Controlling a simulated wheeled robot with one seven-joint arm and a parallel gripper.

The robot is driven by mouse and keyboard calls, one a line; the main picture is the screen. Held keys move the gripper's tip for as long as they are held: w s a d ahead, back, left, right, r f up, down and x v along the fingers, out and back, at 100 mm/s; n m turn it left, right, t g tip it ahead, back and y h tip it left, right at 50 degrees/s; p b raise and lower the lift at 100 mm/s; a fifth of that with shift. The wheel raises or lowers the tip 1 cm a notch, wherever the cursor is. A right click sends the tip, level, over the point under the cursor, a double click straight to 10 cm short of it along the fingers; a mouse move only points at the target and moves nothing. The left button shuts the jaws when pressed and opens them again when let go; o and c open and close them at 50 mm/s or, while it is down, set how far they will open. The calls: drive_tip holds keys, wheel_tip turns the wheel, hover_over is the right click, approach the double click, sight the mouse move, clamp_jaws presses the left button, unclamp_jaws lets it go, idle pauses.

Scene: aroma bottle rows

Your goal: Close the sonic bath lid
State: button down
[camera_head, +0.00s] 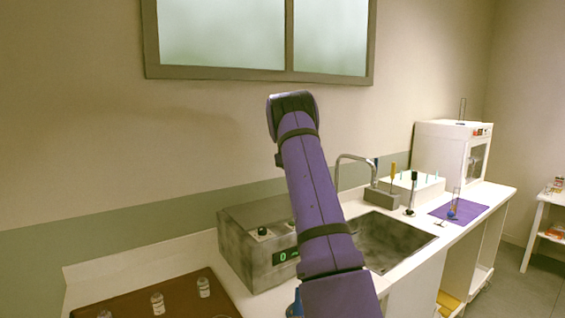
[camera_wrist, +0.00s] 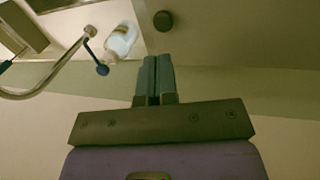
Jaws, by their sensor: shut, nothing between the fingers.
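The sonic bath (camera_head: 240,245) is a grey metal box on the counter, left of the sink, with dark knobs and a green-lit display (camera_head: 287,256) on its front. My purple arm crosses in front of its right part, and I cannot tell from the head view how its lid stands. In the wrist view a flat pale panel (camera_wrist: 235,30) with a round dark knob (camera_wrist: 162,20) lies beyond my fingertips; it may be the lid. My gripper (camera_wrist: 154,60) is shut and empty, its fingertips apart from the knob in the picture. The head view does not show the fingers.
A sink (camera_head: 395,240) with a curved faucet (camera_head: 340,170) is right of the bath. A brown tray (camera_head: 190,300) with small bottles is at front left. A white bottle (camera_wrist: 121,40) is near my fingers in the wrist view. A purple mat (camera_head: 470,211) and white cabinet (camera_head: 440,150) stand farther right.

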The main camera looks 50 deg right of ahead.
drive_tip(key=f+y, duration=0.1)
drive_tip(key=f, duration=0.1)
drive_tip(key=d+f+y, duration=0.1)
drive_tip(key=f, duration=0.1)
drive_tip(key=d+f, duration=0.1)
drive_tip(key=f, duration=0.2)
drive_tip(key=shift+s+d+t+y, duration=0.25)
drive_tip(key=shift+s+t+y, duration=0.1)
drive_tip(key=shift+t+y, duration=0.05)
drive_tip(key=shift+d+f, duration=0.1)
drive_tip(key=shift+f, duration=0.5)
drive_tip(key=shift+f+y, duration=0.3)
